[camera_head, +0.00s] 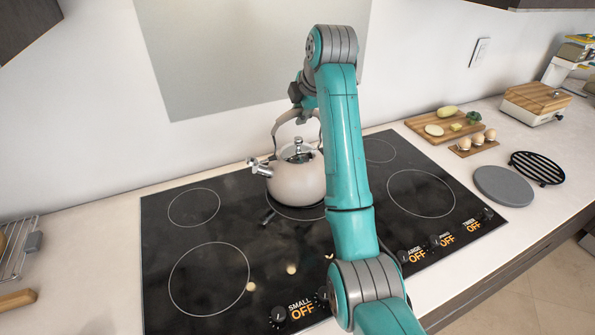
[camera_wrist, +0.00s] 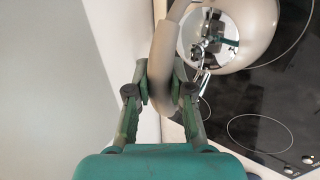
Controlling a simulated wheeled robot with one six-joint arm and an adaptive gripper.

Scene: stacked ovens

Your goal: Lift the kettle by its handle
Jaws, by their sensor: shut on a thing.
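A pale kettle (camera_head: 290,180) with a shiny lid and a metal spout at its left is over the middle of the black cooktop (camera_head: 215,250). Its arched handle (camera_head: 279,122) rises above the body, partly hidden by my arm. In the head view I cannot tell whether its base touches the cooktop. In the wrist view, the kettle body (camera_wrist: 240,35) is at the upper right, and its handle (camera_wrist: 162,60) passes between the two green-padded fingers of my gripper (camera_wrist: 160,85). My gripper is shut on the handle, one finger on each side.
Wooden boards (camera_head: 445,126) with food and eggs lie on the counter at right, near a grey round plate (camera_head: 503,186) and a black grate (camera_head: 537,168). A wire rack (camera_head: 14,245) is at far left. The wall stands close behind the cooktop.

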